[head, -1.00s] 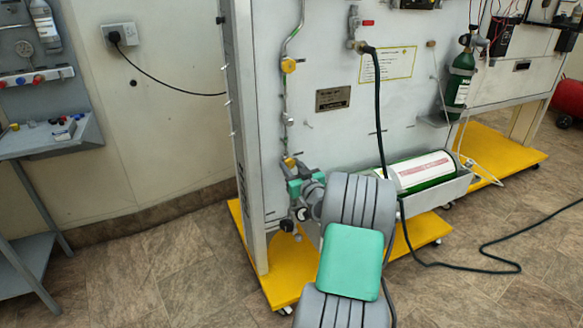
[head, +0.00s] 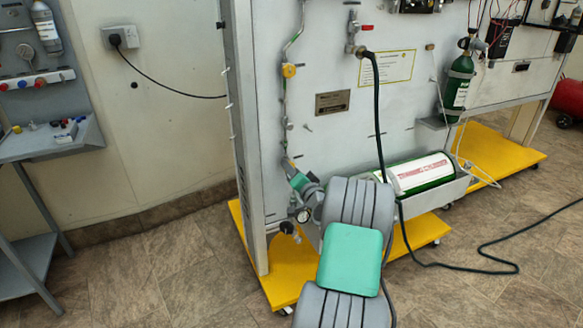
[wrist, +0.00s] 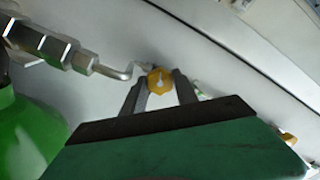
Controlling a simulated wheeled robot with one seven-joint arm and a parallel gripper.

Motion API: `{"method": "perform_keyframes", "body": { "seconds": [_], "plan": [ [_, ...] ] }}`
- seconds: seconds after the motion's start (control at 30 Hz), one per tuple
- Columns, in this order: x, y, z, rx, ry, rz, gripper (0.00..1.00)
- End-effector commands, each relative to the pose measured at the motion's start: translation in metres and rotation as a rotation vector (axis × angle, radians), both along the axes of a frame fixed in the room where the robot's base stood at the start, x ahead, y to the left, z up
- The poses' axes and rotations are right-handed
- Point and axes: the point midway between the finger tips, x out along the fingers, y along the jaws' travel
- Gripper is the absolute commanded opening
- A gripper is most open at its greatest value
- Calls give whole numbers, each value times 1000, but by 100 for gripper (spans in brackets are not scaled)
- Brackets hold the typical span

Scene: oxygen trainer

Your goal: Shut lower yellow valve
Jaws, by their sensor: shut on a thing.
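The lower yellow valve (wrist: 160,81) shows as a small yellow knob with a pale centre, on thin pipework against the grey panel. In the wrist view my gripper (wrist: 159,82) has one finger on each side of it and is shut on it. In the head view my gripper (head: 291,166) is at the lower left of the panel, and its green body slants down to the right. It and the arm hide most of the valve there. The upper yellow valve (head: 289,71) sits higher on the same pipe run, clear of my gripper.
A green cylinder (head: 424,174) with a white label lies in a tray right of my arm. A black hose (head: 378,120) hangs from the panel and crosses the floor. The yellow base (head: 285,290) extends below. Open floor lies to the left.

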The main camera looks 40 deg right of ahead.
Motion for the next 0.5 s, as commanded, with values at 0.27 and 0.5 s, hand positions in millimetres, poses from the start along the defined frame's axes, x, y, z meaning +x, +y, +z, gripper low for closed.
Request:
{"method": "perform_keyframes", "body": {
  "seconds": [0.27, 0.5],
  "plan": [
    [0, 0, 1, 206, -60, -1, 0],
    [0, 0, 1, 316, -94, -1, 0]
  ]
}}
